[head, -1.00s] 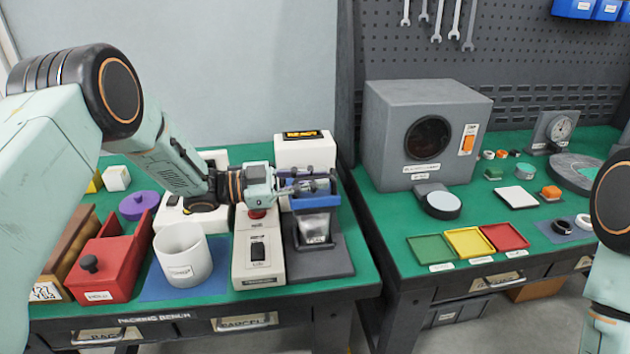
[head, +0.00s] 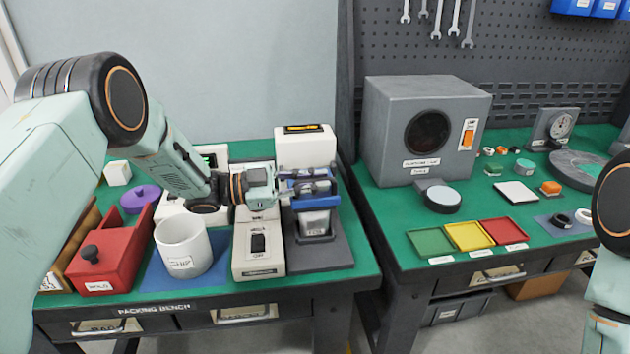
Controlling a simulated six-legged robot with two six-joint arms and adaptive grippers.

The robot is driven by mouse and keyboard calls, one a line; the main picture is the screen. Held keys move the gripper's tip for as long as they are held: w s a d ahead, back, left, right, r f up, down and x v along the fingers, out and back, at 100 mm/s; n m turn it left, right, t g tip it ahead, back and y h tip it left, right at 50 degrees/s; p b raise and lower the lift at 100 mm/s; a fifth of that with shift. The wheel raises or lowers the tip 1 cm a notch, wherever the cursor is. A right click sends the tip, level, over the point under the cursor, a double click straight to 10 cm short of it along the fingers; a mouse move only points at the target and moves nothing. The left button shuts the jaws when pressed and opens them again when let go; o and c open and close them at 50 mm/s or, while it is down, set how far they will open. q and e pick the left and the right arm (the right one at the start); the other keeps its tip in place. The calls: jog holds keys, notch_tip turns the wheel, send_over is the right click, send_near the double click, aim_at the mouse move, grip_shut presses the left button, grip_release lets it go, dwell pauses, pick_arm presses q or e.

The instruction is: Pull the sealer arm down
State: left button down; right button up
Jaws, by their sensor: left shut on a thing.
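The sealer is a white housing (head: 305,148) with a dark grey base (head: 322,254) on the packing bench, left of centre. Its blue sealer arm (head: 318,203) sits low, just above a small grey labelled pouch (head: 314,223) standing on the base. My left gripper (head: 312,182) reaches in from the left and is shut at the arm's dark upper bar; its fingers partly hide the contact. I cannot tell whether the arm touches the pouch. My right gripper is out of view; only part of my right arm shows at the right edge.
A white box with a dark switch (head: 258,243) stands directly left of the sealer, under my wrist. A white mug (head: 184,247) and red box (head: 110,256) are further left. A gap separates this bench from the right bench with its grey machine (head: 425,130).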

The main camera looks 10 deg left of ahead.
pick_arm(q)
jog(key=c, duration=1.7)
grip_release()
jog(key=shift+s+a+f, duration=0.1)
jog(key=shift+f, duration=0.2)
jog(key=o, duration=0.3)
jog(key=shift+a, duration=0.15)
jog(key=shift+o, duration=0.2)
jog(key=shift+r, duration=0.1)
jog(key=shift+d, duration=0.2)
jog(key=v, duration=1.2)
jog(key=shift+r, duration=0.1)
